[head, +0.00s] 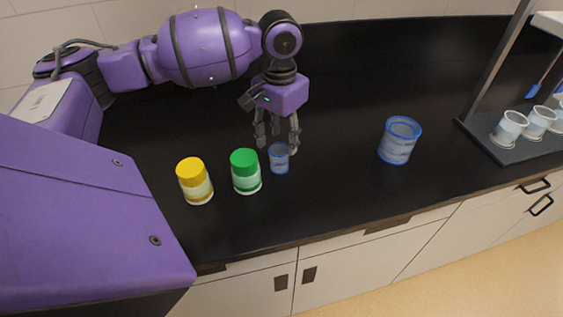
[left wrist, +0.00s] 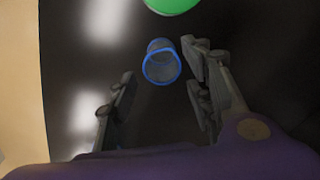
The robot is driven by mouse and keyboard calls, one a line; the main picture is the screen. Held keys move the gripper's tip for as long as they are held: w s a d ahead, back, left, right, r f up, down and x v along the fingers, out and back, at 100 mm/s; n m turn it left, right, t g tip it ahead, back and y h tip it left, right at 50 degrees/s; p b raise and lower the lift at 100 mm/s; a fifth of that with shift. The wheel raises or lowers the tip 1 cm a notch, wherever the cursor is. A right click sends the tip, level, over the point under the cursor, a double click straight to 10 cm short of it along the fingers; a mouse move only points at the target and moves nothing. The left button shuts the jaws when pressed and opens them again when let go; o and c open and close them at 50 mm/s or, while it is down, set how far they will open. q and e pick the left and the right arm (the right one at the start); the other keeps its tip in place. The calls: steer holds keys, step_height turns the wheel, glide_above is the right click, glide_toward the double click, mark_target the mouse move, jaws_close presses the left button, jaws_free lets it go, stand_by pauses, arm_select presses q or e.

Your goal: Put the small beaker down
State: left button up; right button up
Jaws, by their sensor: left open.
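The small beaker (head: 279,159) is clear with a blue rim and stands upright on the black counter, just right of the green-lidded jar. My left gripper (head: 277,143) points down right behind and above it, fingers spread. In the left wrist view the small beaker (left wrist: 162,62) stands ahead between the two open fingers (left wrist: 160,88), nearer the right one; nothing is gripped. Whether a finger touches the beaker I cannot tell. My right gripper is not in view.
A green-lidded jar (head: 246,171) and a yellow-lidded jar (head: 195,181) stand left of the small beaker. A larger blue-rimmed beaker (head: 398,141) stands to the right. A rack (head: 497,149) with several white cups is at the far right. The counter between the beakers is clear.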

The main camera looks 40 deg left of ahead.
mark_target(282, 156)
arm_select(q)
steer(key=f, duration=0.6)
steer(key=shift+d, duration=0.2)
steer(key=shift+r, duration=0.15)
steer(key=c, duration=0.9)
steer(key=shift+o, duration=0.2)
